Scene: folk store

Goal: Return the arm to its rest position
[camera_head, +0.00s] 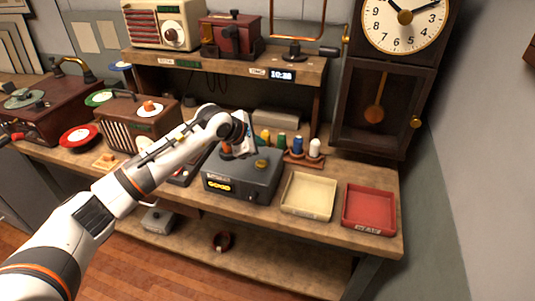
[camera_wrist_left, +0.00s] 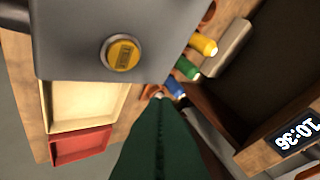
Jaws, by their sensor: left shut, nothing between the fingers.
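My left arm (camera_head: 130,190) reaches in from the lower left over the workbench (camera_head: 370,225). Its left gripper (camera_head: 247,143) is above the back of a grey tester box (camera_head: 230,184), beside the coloured bottles. In the left wrist view the gripper (camera_wrist_left: 160,100) shows as a dark green wedge with a centre seam; it is shut and empty. The tester's round yellow button (camera_wrist_left: 122,54) is in front of that camera, apart from the fingers. The tester's display is lit and reads GOOD. My right gripper is not in view.
A cream tray (camera_head: 308,210) and a red tray (camera_head: 369,229) stand right of the tester. Small bottles (camera_head: 298,146) stand behind it. A brown radio (camera_head: 140,122) is left of the arm. An upper shelf (camera_head: 230,66) and wall clock (camera_head: 372,100) bound the back.

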